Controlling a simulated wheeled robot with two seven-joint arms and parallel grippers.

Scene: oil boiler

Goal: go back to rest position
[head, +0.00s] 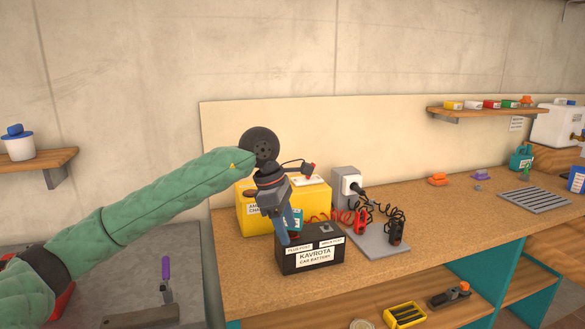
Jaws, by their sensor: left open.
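My left arm, in a green quilted sleeve, reaches in from the left in the head view. My left gripper (290,226) is open and points down over the left part of the black car battery (312,262). Whether its fingers touch the battery cannot be told. The battery stands on the wooden workbench near its front edge. A red clamp (361,221) and a black clamp (396,229) on coiled cables stand on a grey plate to the right of the battery. My right gripper is not in view.
A yellow box (252,216) stands behind the battery, beside a grey unit (346,181) with a plug. A metal grate (534,199) lies on the bench at the right. A lower shelf (300,310) and a wall shelf (490,115) hold small things. The bench between is mostly clear.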

